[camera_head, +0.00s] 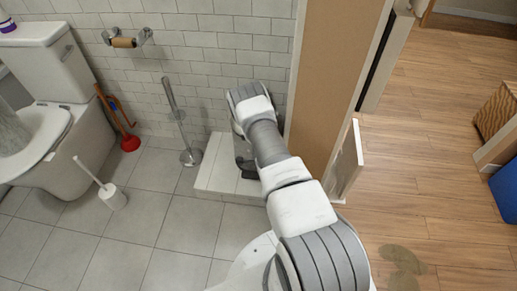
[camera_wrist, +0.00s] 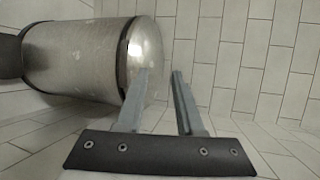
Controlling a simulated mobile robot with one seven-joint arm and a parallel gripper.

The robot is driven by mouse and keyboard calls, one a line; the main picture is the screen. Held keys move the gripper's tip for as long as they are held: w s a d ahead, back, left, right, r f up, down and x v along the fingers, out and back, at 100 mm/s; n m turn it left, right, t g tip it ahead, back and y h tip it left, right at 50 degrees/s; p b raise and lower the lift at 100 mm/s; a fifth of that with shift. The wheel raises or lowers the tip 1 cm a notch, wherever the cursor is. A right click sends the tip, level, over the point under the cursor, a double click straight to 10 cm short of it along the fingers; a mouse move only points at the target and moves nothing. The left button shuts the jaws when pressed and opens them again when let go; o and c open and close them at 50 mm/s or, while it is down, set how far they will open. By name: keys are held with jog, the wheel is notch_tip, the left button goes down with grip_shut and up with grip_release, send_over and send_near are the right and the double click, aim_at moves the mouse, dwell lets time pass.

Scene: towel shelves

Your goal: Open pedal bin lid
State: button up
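The pedal bin (camera_wrist: 75,52) is a brushed-metal cylinder that lies sideways across the wrist view, with a dark base at the left edge. Its shiny domed lid (camera_wrist: 140,50) faces right, sits against the dark rim and looks shut. My gripper (camera_wrist: 161,74) is open and empty, with its two grey fingers apart. The left finger overlaps the lid's edge in the picture; I cannot tell whether it touches. The right finger is just past the dome, in front of the tiles. In the head view my arm hides most of the bin area and my fingers.
A white ledge (camera_head: 212,165) stands by the tiled wall beside my arm. A brown partition (camera_head: 335,80) is close on the right. A toilet brush (camera_head: 112,196), red plunger (camera_head: 130,143), metal stand (camera_head: 190,156) and toilet (camera_head: 75,125) are on the left.

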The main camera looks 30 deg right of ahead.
jog(key=p+v, duration=0.5)
jog(key=v, duration=0.5)
jog(key=shift+f, duration=0.15)
dwell(0.4)
jog(key=shift+s, duration=0.15)
dwell(0.7)
